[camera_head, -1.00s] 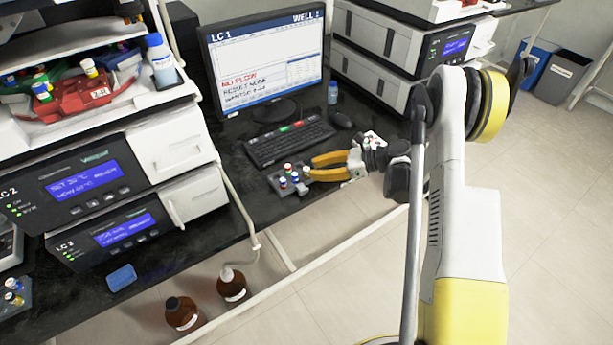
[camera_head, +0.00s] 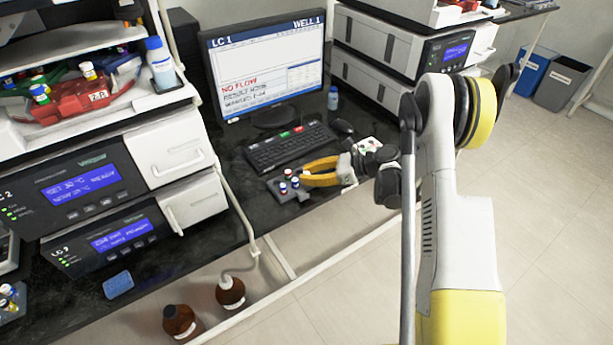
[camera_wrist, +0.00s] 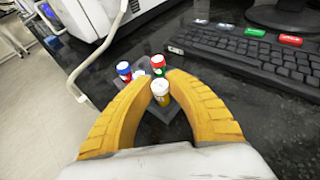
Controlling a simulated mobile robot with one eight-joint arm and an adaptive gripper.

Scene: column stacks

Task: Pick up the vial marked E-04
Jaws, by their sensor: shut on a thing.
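My gripper (camera_head: 304,179) reaches from the right to a small grey vial rack (camera_head: 296,195) on the black bench, in front of the keyboard. In the wrist view, its yellow fingers (camera_wrist: 164,84) are closed around a vial with a white cap (camera_wrist: 160,87) and a yellowish lower part. The held vial is upright, over or in the near part of the rack; I cannot tell whether it is lifted. Just behind it stand a red-capped vial (camera_wrist: 157,61) and a blue-capped vial (camera_wrist: 124,70). No E-04 marking is readable on any vial.
A keyboard (camera_head: 290,147) and monitor (camera_head: 262,60) stand behind the rack. A mouse (camera_head: 342,127) and small blue-capped bottle (camera_head: 333,98) are nearby. The LC 2 instrument (camera_head: 85,185) is at left. Two brown bottles (camera_head: 179,321) stand below the bench edge.

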